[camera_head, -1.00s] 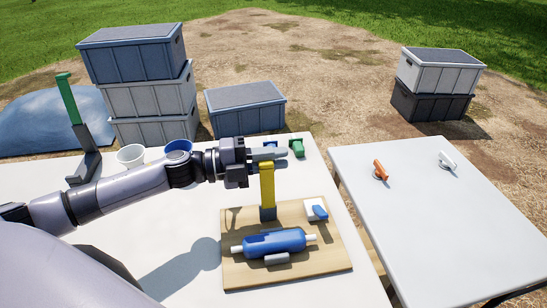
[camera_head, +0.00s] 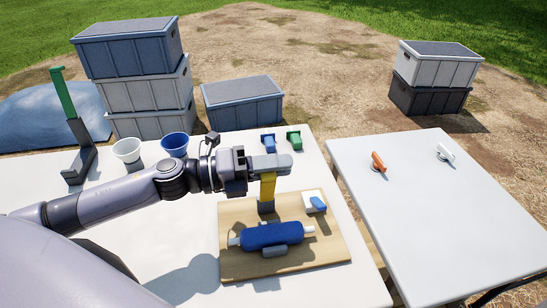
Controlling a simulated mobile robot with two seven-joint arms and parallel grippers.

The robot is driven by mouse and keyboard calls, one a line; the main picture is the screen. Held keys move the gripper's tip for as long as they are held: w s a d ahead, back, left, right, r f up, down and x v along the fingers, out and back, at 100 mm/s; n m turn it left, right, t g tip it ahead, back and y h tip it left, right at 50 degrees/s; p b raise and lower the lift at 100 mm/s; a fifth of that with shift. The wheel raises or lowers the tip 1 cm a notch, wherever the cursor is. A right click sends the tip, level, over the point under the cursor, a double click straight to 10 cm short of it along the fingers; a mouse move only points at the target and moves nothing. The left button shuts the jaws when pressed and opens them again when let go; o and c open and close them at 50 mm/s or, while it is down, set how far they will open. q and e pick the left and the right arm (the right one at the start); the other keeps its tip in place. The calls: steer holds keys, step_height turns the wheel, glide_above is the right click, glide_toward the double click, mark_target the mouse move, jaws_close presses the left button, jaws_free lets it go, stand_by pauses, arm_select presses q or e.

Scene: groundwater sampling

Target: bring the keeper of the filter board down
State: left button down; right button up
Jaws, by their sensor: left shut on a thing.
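The filter board (camera_head: 235,267) is a wooden board on the white table. A blue filter cylinder (camera_head: 272,235) with white ends lies across it in a grey cradle (camera_head: 275,251). The keeper (camera_head: 267,188) is a yellow bar standing nearly upright from a dark grey base behind the filter. My left gripper (camera_head: 284,163) is shut on the upper end of the keeper, hiding its top. A white block with a blue lever (camera_head: 318,202) sits at the board's right rear. My right gripper is not in view.
White and blue cups (camera_head: 174,145), a green-handled stand (camera_head: 63,93) and blue and green clips (camera_head: 293,139) stand at the table's back. A second white table (camera_head: 430,205) at right bears an orange valve (camera_head: 378,161) and a white valve (camera_head: 446,152). Stacked crates (camera_head: 135,85) stand beyond.

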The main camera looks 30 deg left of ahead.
arm_select(q)
steer(key=s+d+f+m+b, duration=0.1)
steer(key=s+m, duration=0.1)
steer(key=s+d+f+m+b, duration=0.1)
steer(key=m+b, duration=0.1)
steer(key=m, duration=0.1)
steer(key=s+d+f+m+b, duration=0.2)
steer(key=m, duration=0.1)
steer(key=shift+s+f, duration=0.1)
steer(key=shift+s, duration=0.2)
steer(key=f+m+b, duration=0.1)
steer(key=s+d+f+m+b, duration=0.1)
steer(key=m, duration=0.1)
steer(key=shift+s+d+f+b, duration=0.15)
steer(key=shift+s+f+b, duration=0.1)
steer(key=shift+f+b, duration=0.35)
steer(key=shift+s, duration=0.1)
steer(key=shift+d, duration=0.1)
steer(key=c, duration=1.2)
jaws_free()
steer(key=shift+o, duration=0.2)
steer(key=shift+b, duration=0.3)
